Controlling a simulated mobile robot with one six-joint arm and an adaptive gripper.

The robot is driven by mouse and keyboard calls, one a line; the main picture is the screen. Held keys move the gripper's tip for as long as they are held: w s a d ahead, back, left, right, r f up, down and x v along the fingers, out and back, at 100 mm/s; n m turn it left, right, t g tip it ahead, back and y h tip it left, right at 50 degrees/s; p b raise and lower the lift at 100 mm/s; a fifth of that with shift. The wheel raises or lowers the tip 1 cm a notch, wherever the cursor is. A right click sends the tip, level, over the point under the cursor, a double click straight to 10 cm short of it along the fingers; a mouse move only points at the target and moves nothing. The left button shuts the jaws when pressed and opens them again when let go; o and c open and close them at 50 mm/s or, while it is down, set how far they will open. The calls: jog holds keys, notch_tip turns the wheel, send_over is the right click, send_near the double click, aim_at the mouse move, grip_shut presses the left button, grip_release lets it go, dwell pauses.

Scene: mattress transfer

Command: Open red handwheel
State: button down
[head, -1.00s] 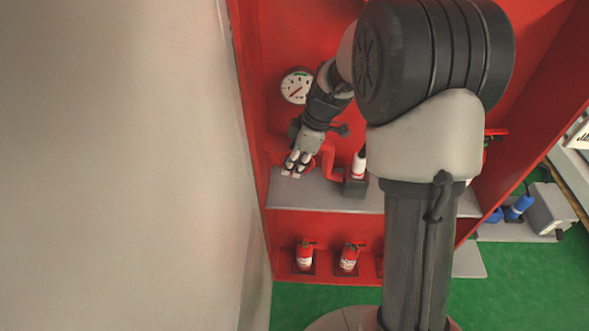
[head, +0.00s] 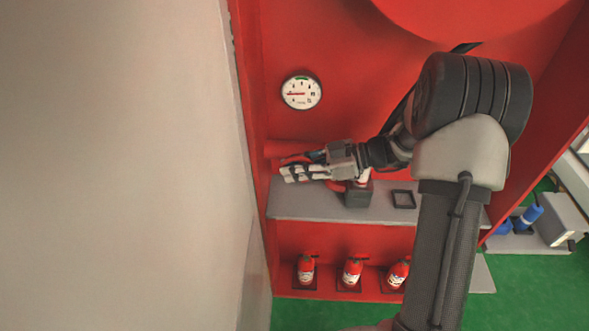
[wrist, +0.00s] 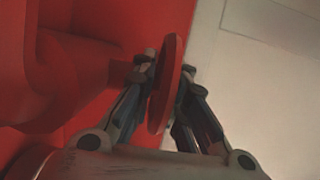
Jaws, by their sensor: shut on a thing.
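The red handwheel (wrist: 167,90) shows nearly edge-on in the wrist view, at the end of a short stem from a thick red pipe. My gripper (wrist: 171,70) has one finger on each side of its rim and is shut on it. In the head view my gripper (head: 284,172) points left, above the grey shelf, in front of the red pipe (head: 290,148). The handwheel is mostly hidden or too small to make out there. A round white gauge (head: 301,92) hangs on the red back wall above, its needle pointing left.
A pale wall (head: 140,170) stands close on the left. Several red extinguishers, one here (head: 306,270), stand below. Green floor (head: 310,314) lies in front.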

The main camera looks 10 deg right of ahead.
jog(key=shift+r+t+y, duration=0.1)
jog(key=shift+t+y, duration=0.2)
jog(key=shift+y, duration=0.8)
jog(key=c, duration=1.6)
grip_release()
notch_tip(320, 180, up, 10)
jog(key=shift+r, duration=0.1)
